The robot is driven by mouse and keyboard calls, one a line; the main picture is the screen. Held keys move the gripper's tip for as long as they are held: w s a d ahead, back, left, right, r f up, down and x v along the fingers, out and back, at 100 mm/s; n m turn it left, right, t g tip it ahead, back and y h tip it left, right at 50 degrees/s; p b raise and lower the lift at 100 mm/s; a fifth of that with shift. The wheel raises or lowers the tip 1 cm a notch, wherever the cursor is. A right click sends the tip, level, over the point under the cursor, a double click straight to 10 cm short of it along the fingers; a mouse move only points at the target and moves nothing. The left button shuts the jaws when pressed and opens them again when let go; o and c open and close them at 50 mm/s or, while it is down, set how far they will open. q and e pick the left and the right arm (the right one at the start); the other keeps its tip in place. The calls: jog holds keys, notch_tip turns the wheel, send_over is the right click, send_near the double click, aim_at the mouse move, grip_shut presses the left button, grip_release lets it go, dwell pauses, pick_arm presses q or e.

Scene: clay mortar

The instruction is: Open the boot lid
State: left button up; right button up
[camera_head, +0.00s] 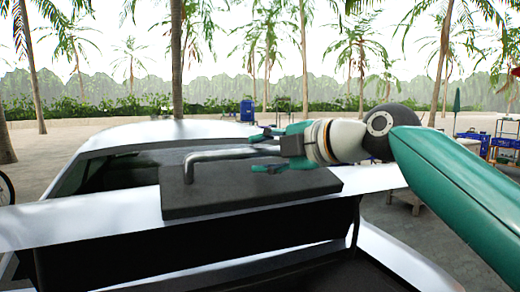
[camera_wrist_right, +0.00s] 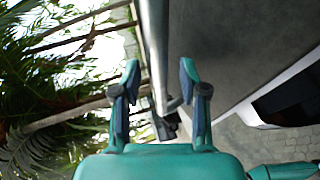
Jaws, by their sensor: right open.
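The white boot lid (camera_head: 75,219) of the car spans the lower head view. A dark opening lies under its edge. On the lid is a dark grey slab (camera_head: 250,197) with a bent metal handle (camera_head: 221,154). My right gripper (camera_head: 270,149) is open, with one finger on each side of the handle's long bar. In the right wrist view the bar (camera_wrist_right: 155,50) passes between the two open fingers (camera_wrist_right: 159,85), with gaps visible beside it. The slab (camera_wrist_right: 230,45) is at upper right there. My left gripper is not in view.
The car's white roof (camera_head: 180,131) and dark rear window (camera_head: 115,175) lie beyond the lid. Palm trees stand behind on open paving. Blue crates (camera_head: 472,141) and tables are at the far right. A blue bin (camera_head: 247,110) stands far back.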

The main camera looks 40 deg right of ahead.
jog(key=shift+w+a+f, duration=0.1)
jog(key=shift+w+f, duration=0.05)
jog(key=shift+w, duration=0.25)
grip_shut()
